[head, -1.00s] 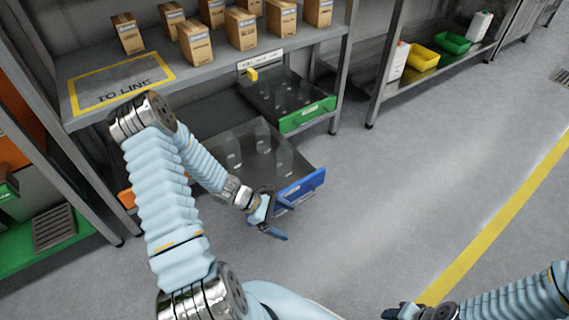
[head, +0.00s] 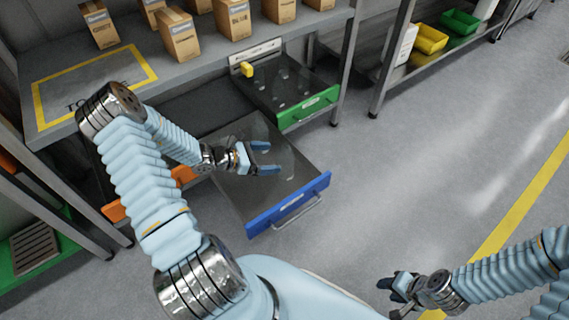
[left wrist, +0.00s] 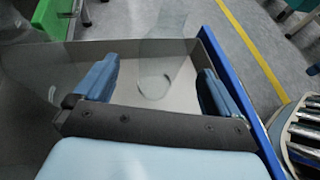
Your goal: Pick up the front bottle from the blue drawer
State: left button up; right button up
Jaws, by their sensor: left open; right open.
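The blue drawer (head: 290,203) is pulled out below the shelf, and its blue front also shows in the left wrist view (left wrist: 236,80). My left gripper (head: 267,158) is open over the inside of the drawer, with its fingers pointing right. In the left wrist view a clear bottle (left wrist: 157,82) shows between the two open fingers (left wrist: 155,82), near the drawer's front; I cannot tell whether they touch it. The bottles are see-through and hard to make out in the head view. My right gripper (head: 400,288) is open and empty, low over the floor.
A green drawer (head: 308,108) with clear bottles stands open behind the blue one. Cardboard boxes (head: 180,35) stand on the shelf above. An orange drawer front (head: 114,211) is at the left. The floor to the right is clear.

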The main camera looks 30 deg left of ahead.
aim_at(290, 157)
pick_arm(q)
jog(key=x, duration=0.8)
jog(key=shift+w+d+b, duration=0.1)
jog(key=shift+d+b, duration=0.15)
jog(key=shift+b, duration=0.15)
jog(key=c, duration=1)
jog(key=shift+r, duration=0.1)
jog(key=shift+c, duration=0.2)
